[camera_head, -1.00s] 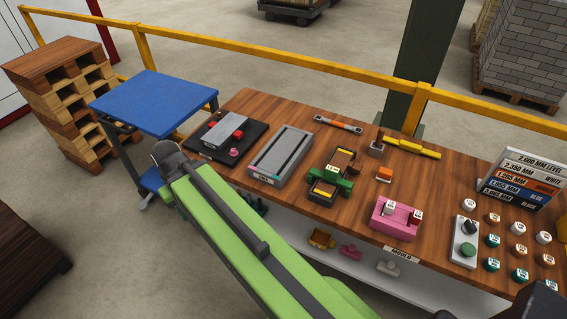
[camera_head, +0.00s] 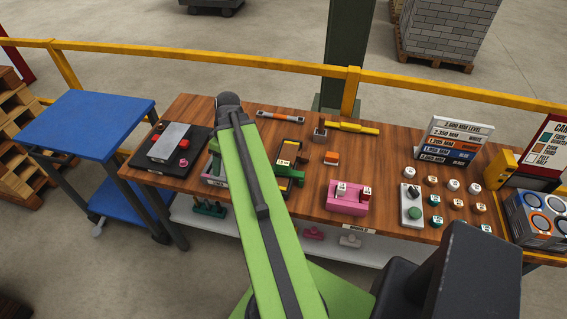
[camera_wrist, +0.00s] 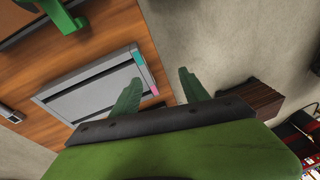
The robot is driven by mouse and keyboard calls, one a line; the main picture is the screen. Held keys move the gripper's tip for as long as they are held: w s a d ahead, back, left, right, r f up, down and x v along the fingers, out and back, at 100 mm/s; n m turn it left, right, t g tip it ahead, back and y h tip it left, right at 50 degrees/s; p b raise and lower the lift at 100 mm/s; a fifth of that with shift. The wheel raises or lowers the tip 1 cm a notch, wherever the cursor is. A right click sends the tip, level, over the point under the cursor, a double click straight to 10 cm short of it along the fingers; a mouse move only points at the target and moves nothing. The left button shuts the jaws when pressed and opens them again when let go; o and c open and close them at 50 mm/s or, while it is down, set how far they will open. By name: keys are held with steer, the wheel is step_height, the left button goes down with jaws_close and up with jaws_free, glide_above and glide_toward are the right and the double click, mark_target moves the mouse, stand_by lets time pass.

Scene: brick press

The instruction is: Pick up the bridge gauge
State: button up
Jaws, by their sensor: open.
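A green bridge-shaped piece (camera_head: 299,181), which looks like the bridge gauge, stands at the near end of a black-and-yellow brick mould (camera_head: 290,151) on the wooden bench. A green piece also shows at the top left of the wrist view (camera_wrist: 68,16). My gripper (camera_wrist: 160,76) is open, with nothing between its two dark green fingers. It is above the near edge of the bench, by the end of a grey tray (camera_wrist: 88,88) with teal and pink marks. The green piece is apart from the fingers. In the head view my arm hides most of the tray.
A black plate (camera_head: 150,164) with a grey block lies left on the bench. A blue trolley (camera_head: 85,118) stands left. A yellow rail (camera_head: 215,60) runs behind.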

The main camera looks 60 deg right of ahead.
steer(key=s+d+r+t+p, duration=0.15)
steer(key=s+d+r, duration=0.25)
steer(key=s+d, duration=0.65)
steer(key=n+t+p, duration=0.1)
steer(key=p, duration=0.1)
glide_toward(285, 163)
steer(key=shift+h, duration=0.3)
steer(key=b+x, duration=1.3)
steer(key=b, duration=0.3)
steer(key=shift+a+f+b, duration=0.1)
steer(key=shift+a+b, duration=0.05)
steer(key=shift+b, duration=0.25)
jaws_close()
steer(key=shift+r, duration=0.2)
